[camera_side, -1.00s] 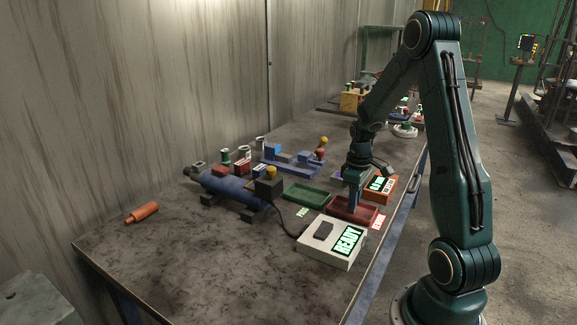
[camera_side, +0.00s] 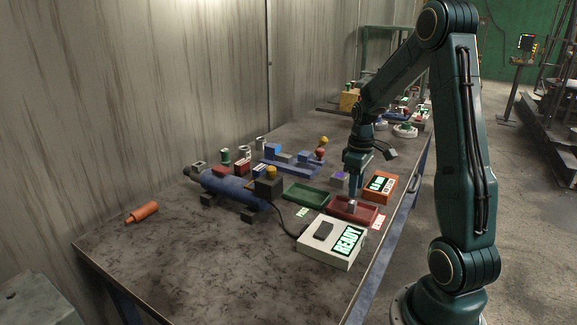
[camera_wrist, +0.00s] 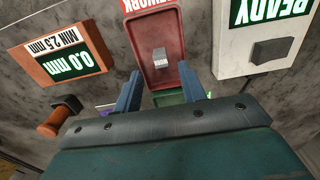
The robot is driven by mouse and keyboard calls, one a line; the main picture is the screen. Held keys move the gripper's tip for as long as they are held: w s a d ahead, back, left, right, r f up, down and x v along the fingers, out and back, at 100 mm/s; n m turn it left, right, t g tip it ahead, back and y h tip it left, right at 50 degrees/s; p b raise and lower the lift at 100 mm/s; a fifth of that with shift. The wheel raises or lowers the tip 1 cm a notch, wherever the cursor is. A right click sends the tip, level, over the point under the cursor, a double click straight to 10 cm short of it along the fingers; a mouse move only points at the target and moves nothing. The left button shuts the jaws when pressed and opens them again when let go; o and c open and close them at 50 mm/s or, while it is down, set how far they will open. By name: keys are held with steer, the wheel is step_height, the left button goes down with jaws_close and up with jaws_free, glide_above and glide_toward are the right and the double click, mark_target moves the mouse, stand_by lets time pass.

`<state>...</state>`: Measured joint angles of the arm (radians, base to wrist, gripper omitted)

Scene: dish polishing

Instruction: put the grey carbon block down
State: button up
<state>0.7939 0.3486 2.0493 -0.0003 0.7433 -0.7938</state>
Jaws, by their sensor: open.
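The grey carbon block (camera_side: 351,204) sits in the red tray (camera_side: 340,214), beneath my gripper. The wrist view shows the block (camera_wrist: 160,55) on the floor of the red tray (camera_wrist: 142,30), clear of the tray walls. My gripper (camera_side: 355,191) is just above the tray and points down. In the wrist view its two fingers (camera_wrist: 160,90) are spread apart with nothing between them. The block lies beyond the fingertips there.
A green tray (camera_side: 307,195) stands left of the red tray. A white box with a lit READY display (camera_side: 325,250) is in front, and an orange gauge reading 0.0 mm (camera_wrist: 62,48) is behind. A blue cylinder machine (camera_side: 232,188) stands further left. The front-left tabletop is mostly clear.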

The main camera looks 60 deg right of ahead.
mark_target(353, 203)
step_height(353, 203, up, 8)
steer(key=shift+f, duration=0.25)
steer(key=shift+a, duration=0.1)
stand_by(0.5)
steer(key=a+r+t+h, duration=0.1)
steer(key=a+r, duration=0.3)
steer(key=a, duration=0.4)
steer(key=a+r+t, duration=0.2)
steer(key=a+r, duration=0.2)
steer(key=a, duration=0.4)
steer(key=s+a+t+y, duration=0.1)
steer(key=s+a+t, duration=0.1)
steer(key=s+a, duration=0.7)
steer(key=shift+s+a+r+t, duration=0.15)
steer(key=shift+a+r+t, duration=0.15)
steer(key=shift+a, duration=0.85)
steer(key=shift+o, duration=0.2)
